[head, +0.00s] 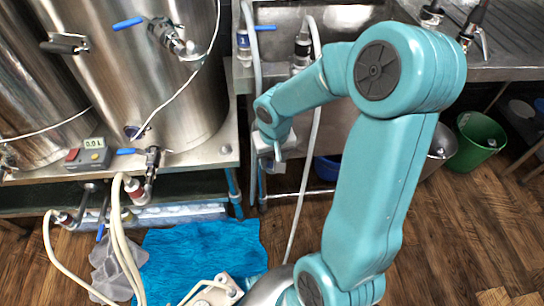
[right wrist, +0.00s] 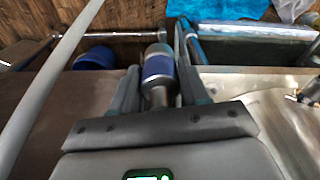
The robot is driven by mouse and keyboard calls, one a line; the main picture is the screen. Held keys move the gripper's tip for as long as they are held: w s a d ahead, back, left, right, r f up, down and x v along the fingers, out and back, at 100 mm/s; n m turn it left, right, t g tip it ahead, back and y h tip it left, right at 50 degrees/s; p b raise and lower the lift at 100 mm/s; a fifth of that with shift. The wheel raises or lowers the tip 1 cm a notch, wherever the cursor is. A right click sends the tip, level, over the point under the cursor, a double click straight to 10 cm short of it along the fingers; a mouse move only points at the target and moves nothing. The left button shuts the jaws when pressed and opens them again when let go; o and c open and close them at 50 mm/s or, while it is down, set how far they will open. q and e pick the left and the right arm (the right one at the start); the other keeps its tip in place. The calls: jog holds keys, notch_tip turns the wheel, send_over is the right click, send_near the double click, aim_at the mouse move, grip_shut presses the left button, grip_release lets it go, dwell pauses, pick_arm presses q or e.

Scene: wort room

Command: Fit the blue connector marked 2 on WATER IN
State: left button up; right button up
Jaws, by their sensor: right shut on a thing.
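My right gripper (head: 272,153) hangs in front of the steel table's edge, beside a pale hanging hose. In the right wrist view its jaws (right wrist: 157,88) are shut on a metal connector with a blue band (right wrist: 158,68). The connector points away from the palm. No number can be read on it, and in the head view I cannot make it out at the gripper. Another blue-banded connector (head: 243,48) sits at the sink's left edge. No WATER IN label is legible, so I cannot tell which port it is. My left gripper is not in view.
Steel vessels (head: 150,75) with blue-handled valves (head: 165,38) stand at left. A control box (head: 88,154) sits on the left table. Red-banded hose connectors (head: 135,190) hang below. A blue cloth (head: 200,250) covers the floor, and a green bin (head: 475,140) stands right.

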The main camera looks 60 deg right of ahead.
jog(key=shift+r+p, duration=1.45)
jog(key=shift+r, duration=0.65)
